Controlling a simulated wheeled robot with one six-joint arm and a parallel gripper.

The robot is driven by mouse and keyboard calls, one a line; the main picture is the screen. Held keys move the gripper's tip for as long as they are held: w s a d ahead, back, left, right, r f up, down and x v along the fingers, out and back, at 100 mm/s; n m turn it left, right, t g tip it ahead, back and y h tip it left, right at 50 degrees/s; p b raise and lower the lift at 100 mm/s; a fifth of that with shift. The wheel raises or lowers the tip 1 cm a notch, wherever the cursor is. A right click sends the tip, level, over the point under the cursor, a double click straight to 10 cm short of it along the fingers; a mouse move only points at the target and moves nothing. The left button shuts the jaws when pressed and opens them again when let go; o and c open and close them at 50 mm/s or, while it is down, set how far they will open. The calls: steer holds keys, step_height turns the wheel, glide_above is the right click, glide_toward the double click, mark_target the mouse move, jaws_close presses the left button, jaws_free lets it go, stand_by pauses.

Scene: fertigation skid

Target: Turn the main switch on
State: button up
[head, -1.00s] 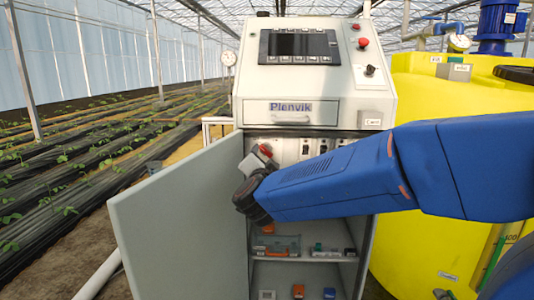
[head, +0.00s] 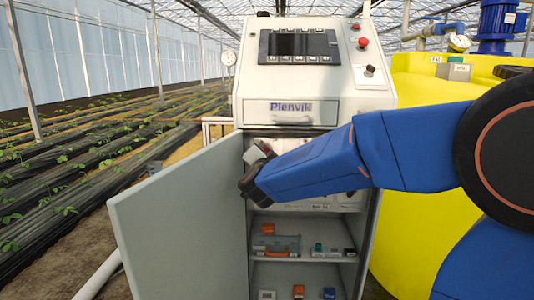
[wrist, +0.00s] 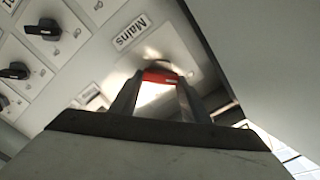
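The main switch has a red handle (wrist: 160,78) on a light panel, under a label reading "Mains" (wrist: 131,33) in the wrist view. My gripper (wrist: 160,82) has its two fingers apart, one on each side of the red handle. I cannot tell whether the fingertips touch it. In the head view my gripper (head: 258,155) is inside the upper left of the open cabinet (head: 295,85), by the hinge side of the door. The red handle is not clearly visible there, as my gripper and arm cover that part.
The cabinet door (head: 180,235) stands open to the left, close beside my gripper. Black rotary knobs (wrist: 42,29) sit left of the main switch. Shelves below hold small parts, including an orange-topped case (head: 275,242). A yellow tank (head: 410,240) stands at the right.

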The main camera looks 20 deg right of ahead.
steer(key=shift+c, duration=1.2)
steer(key=m, duration=1.2)
steer(key=f+m, duration=0.1)
steer(key=m, duration=0.4)
steer(key=shift+f+m, duration=0.1)
steer(key=shift+m, duration=0.3)
steer(key=o, duration=1)
